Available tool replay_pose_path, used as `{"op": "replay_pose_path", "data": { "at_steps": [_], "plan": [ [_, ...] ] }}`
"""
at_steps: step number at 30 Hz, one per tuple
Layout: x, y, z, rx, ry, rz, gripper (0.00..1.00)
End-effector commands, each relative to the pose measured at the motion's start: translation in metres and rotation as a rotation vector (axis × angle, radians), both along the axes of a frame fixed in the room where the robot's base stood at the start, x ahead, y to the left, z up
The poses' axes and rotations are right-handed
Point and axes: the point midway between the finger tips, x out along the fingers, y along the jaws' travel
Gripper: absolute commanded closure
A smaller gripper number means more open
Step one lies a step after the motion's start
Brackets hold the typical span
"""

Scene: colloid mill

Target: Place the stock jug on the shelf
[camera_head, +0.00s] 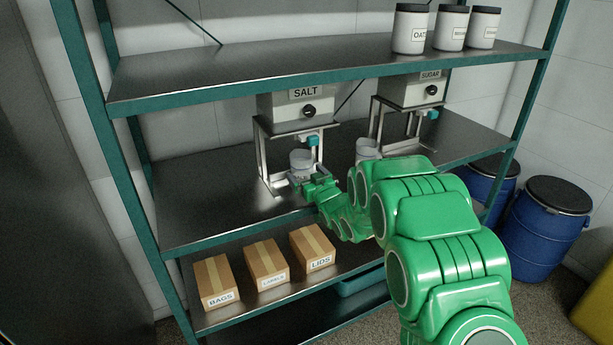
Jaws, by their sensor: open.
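A pale jug-like container (302,159) stands under the spout of the SALT dispenser on the middle shelf (195,205). No label shows on it, so I cannot tell for sure that it is the stock jug. My gripper (302,181) is open just in front of this container, low by its base. I cannot tell whether the fingers touch it. A second pale container (367,148) is under the SUGAR dispenser, partly hidden by my green arm.
The SALT dispenser (292,108) and SUGAR dispenser (407,92) stand on metal frames. The upper shelf (250,75) carries labelled jars (410,30) at right; its left is bare. Blue drums (548,225) stand right.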

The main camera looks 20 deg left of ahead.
Motion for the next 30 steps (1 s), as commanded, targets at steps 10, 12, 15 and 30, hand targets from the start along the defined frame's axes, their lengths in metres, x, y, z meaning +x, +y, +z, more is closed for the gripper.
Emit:
{"op": "replay_pose_path", "data": {
  "at_steps": [10,12,15,30],
  "plan": [
    [-0.017,-0.018,0.002,-0.002,0.002,-0.001,0.00],
    [-0.024,-0.024,0.003,-0.001,0.001,0.000,0.00],
    [-0.034,-0.034,0.003,-0.001,0.001,0.000,0.00],
    [-0.077,-0.078,0.002,-0.001,0.001,-0.002,0.00]
  ]
}}
